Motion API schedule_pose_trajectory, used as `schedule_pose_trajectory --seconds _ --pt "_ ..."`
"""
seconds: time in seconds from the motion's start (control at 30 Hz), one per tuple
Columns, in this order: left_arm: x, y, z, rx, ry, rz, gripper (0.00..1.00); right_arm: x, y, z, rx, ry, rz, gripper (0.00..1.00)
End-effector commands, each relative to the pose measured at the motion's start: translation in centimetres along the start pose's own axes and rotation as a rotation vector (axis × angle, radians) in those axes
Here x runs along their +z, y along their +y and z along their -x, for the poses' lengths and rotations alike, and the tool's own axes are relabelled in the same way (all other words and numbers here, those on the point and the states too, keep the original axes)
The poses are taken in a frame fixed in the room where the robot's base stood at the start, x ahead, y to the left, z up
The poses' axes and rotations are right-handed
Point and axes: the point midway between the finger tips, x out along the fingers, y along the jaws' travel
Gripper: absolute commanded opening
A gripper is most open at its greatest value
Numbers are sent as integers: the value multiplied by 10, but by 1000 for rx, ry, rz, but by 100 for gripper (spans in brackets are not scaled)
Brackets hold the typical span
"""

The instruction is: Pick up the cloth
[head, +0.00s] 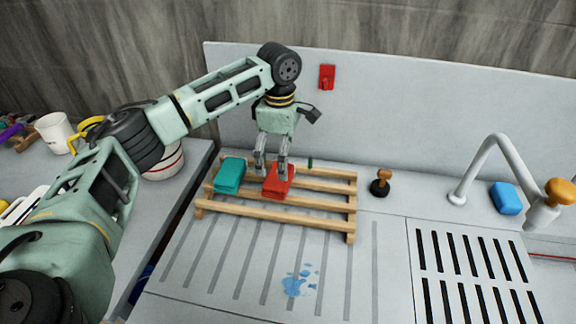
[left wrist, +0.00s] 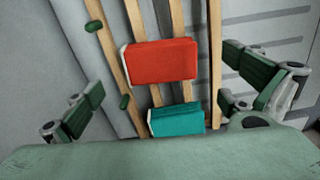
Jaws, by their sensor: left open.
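Two folded cloths lie side by side on a wooden slatted rack (head: 325,210). The teal cloth (head: 230,176) is on the left and the red cloth (head: 278,182) is to its right. My left gripper (head: 272,172) points down over the red cloth in the head view. In the left wrist view its two fingers (left wrist: 165,108) are spread wide, with the red cloth (left wrist: 160,61) and the teal cloth (left wrist: 176,121) showing in the gap between them. Nothing is held. I cannot tell whether the fingertips touch the red cloth. My right gripper is not in view.
A dark stopper with a wooden knob (head: 381,184) stands right of the rack. A tap (head: 490,165), a blue sponge (head: 506,199) and a slotted drain (head: 470,265) are further right. A blue spill (head: 298,284) lies in front. White buckets (head: 55,132) stand at left.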

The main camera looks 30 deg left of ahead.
Motion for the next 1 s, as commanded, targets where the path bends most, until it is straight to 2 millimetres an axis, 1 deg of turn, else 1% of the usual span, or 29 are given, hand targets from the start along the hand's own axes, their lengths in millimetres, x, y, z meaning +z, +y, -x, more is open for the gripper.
schedule_pose_trajectory --seconds 0.03,0.07,0.2,0.33,0.43,0.5,0.6,0.7,0.87,1.0 --pt "-1 0 -4 -3 1 1 100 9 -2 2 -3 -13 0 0" --pt "-1 0 -7 -3 1 2 100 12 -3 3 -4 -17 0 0" --pt "-2 0 -22 -3 2 2 100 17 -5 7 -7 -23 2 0" --pt "-5 1 -37 -3 3 2 100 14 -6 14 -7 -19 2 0" --pt "-9 2 -52 -3 3 2 100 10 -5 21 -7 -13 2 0" --pt "-8 2 -64 -3 2 0 100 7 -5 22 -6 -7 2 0" --pt "-8 2 -73 -1 1 0 100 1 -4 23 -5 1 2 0" --pt "-8 2 -76 0 1 0 100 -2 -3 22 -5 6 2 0" --pt "-8 2 -76 0 1 0 100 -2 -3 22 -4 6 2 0" --pt "-7 2 -76 0 0 0 88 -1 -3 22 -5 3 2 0"
